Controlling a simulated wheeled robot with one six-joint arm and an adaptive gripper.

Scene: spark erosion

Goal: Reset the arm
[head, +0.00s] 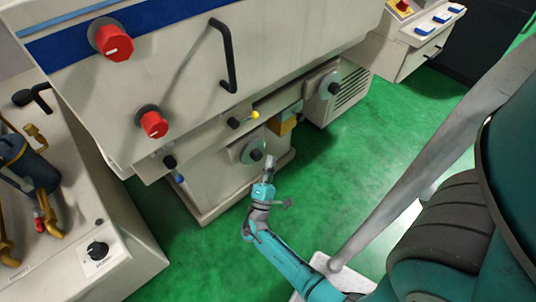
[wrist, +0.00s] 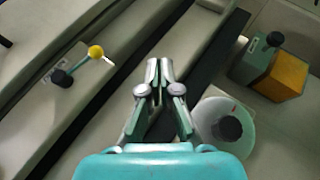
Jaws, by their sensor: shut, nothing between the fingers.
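My gripper (wrist: 158,68) is shut and empty in the wrist view, its two fingertips together. In the head view my teal arm reaches down and forward, and my gripper (head: 271,160) is near the lower front of the machine, by a round handwheel (head: 252,151). In the wrist view the handwheel (wrist: 222,128) with its black knob lies to the right of my fingers. A yellow-tipped lever (wrist: 95,52) is at the left of the wrist view. I cannot tell whether the gripper touches the machine.
The large machine (head: 190,100) has red knobs (head: 113,42) and a black handle (head: 226,58). An orange block (head: 283,124) is beside the handwheel. A cabinet (head: 100,245) with a black dial stands at left. Green floor (head: 350,170) is open to the right.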

